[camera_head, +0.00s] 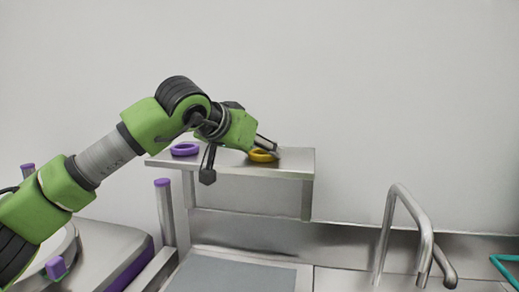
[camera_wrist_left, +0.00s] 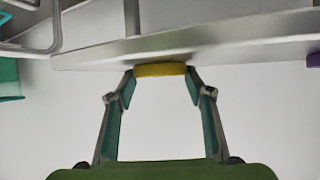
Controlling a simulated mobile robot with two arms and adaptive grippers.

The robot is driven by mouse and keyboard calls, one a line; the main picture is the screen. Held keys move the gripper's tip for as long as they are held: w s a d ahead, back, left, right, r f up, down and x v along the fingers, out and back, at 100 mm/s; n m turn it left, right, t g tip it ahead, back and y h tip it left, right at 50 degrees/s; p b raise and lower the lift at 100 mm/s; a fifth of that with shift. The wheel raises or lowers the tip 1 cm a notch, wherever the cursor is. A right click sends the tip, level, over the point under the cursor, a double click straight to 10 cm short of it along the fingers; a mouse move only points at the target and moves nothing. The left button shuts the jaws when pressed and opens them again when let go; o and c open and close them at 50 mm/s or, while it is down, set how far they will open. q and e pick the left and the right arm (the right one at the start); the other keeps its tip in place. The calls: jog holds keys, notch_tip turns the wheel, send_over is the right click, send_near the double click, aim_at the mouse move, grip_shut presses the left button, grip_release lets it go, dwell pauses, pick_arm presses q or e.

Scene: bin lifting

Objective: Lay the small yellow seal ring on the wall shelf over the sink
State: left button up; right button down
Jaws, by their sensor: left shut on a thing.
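The yellow seal ring (camera_head: 263,156) is at the right part of the wall shelf (camera_head: 297,160), at the level of its top. It also shows in the left wrist view (camera_wrist_left: 160,70), between my fingertips and right against the shelf (camera_wrist_left: 100,57). My left gripper (camera_head: 273,149) is shut on the ring, one finger on each side of it. Whether the ring's underside fully rests on the shelf I cannot tell. My right gripper is not in view.
A purple ring (camera_head: 185,149) lies on the left part of the shelf and shows at the right edge of the wrist view (camera_wrist_left: 313,60). A curved metal faucet (camera_head: 403,215) stands to the right. A teal object (camera_head: 503,262) is at the far right.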

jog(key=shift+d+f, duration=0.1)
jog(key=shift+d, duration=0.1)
pick_arm(q)
jog(key=o, duration=0.9)
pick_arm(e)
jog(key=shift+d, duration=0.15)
pick_arm(q)
jog(key=b+v, duration=0.2)
jog(key=v, duration=1)
jog(key=shift+r, duration=0.15)
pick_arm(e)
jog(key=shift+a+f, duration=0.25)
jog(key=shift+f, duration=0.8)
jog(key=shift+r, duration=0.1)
